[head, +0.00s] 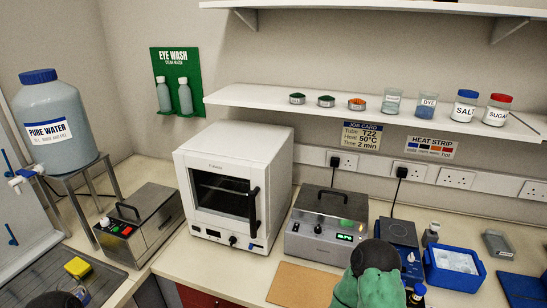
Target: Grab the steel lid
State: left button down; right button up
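A steel lid (333,203) with a dark arched handle lies on the steel bath (318,241) in the middle of the bench, which has a lit green display. A second steel lid (145,210) with a dark handle covers the smaller steel unit at the left. My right gripper (378,254) shows as a dark shape above a green arm part at the bottom edge, in front of the bath's right end and apart from the lid. Its fingers are not clear.
A white oven (235,190) stands left of the bath. A dark plate device (398,232) and a blue ice box (455,268) stand to its right. A brown board (302,285) lies in front. A shelf (330,113) with jars hangs above.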

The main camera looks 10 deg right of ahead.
aim_at(343, 210)
jog(key=i+z, duration=0.15)
jog(key=z, duration=0.2)
jog(key=i+j+z, duration=0.1)
jog(key=z, duration=0.25)
jog(key=i+j+z, duration=0.1)
jog(key=z, duration=0.25)
